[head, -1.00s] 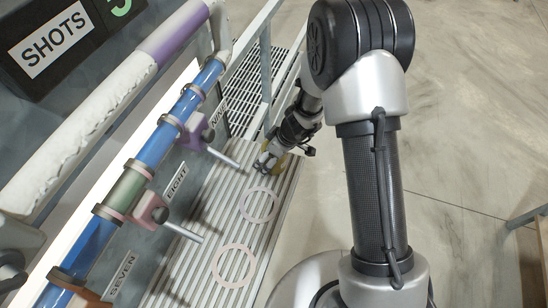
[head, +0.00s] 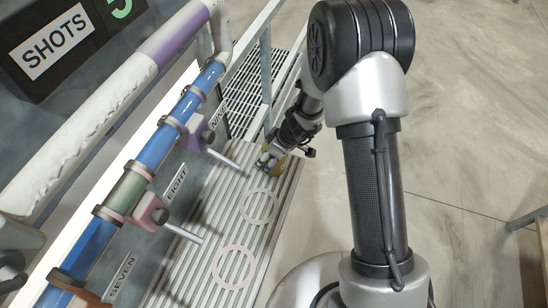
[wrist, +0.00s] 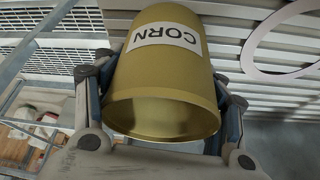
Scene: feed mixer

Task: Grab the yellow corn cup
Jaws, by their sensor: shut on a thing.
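The yellow corn cup (wrist: 165,75) fills the middle of the wrist view, its white CORN label showing upside down and its open rim toward the camera. My gripper (wrist: 162,105) has a finger on each side of the cup and is shut on it. In the head view my gripper (head: 267,160) is at the end of the arm, over the ribbed shelf near the NINE label. Only a small yellow part of the cup (head: 275,168) shows there; the gripper hides the rest. I cannot tell whether the cup touches the shelf.
The ribbed shelf (head: 215,195) carries pale rings (head: 234,267), with spouts (head: 183,232) marked SEVEN, EIGHT and NINE jutting over it from the left. A metal railing (head: 265,75) stands just beyond the gripper. Open floor (head: 460,130) lies to the right.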

